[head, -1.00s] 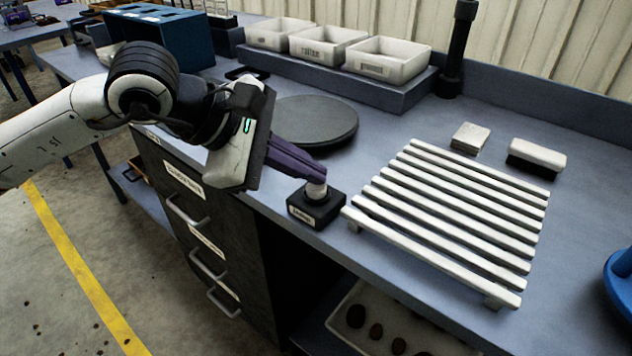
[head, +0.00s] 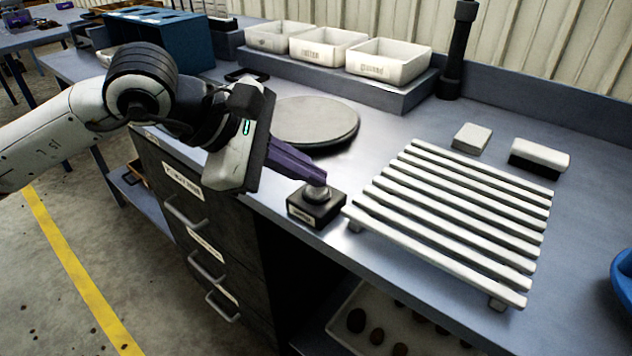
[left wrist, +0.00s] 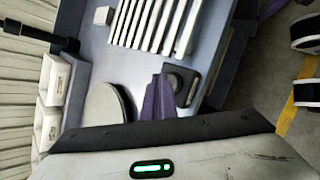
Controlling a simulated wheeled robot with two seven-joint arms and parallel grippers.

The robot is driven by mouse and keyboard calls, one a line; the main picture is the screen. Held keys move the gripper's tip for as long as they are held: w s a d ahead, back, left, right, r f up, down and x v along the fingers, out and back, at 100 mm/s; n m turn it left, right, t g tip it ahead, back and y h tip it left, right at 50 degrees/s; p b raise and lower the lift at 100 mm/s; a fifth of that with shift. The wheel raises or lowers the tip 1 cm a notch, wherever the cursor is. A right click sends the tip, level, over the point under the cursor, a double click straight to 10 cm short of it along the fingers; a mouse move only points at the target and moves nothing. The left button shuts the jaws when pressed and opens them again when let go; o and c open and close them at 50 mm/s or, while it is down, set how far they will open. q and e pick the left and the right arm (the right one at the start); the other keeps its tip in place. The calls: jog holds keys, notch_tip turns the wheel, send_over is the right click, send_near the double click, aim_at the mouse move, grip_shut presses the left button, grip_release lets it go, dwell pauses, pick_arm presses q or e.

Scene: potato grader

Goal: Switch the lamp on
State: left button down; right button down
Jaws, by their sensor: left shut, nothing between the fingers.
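A small black switch box (head: 315,208) with a label and a round grey knob (head: 317,193) on top stands at the bench's front edge, left of the slatted rack. My left gripper (head: 322,178) is shut and empty, its purple fingers angled down with the tips at the knob, seemingly touching it. In the left wrist view the shut fingers (left wrist: 158,95) lie beside the black box (left wrist: 186,82). A black post (head: 453,55) stands at the back of the bench, its top cut off; I cannot tell whether it carries the lamp.
A white slatted rack (head: 455,222) is just right of the box. A round turntable (head: 312,118) lies behind my left fingers. White bins (head: 388,62) stand on a ledge at the back. A pale block (head: 472,138) and a brush-like block (head: 539,157) lie behind the rack.

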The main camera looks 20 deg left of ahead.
aim_at(307, 190)
pick_arm(q)
jog(key=shift+f, duration=0.1)
jog(key=shift+r, duration=0.3)
notch_tip(307, 190, up, 6)
jog(key=p, duration=0.3)
jog(key=shift+r, duration=0.1)
jog(key=shift+a, duration=0.15)
dwell(0.3)
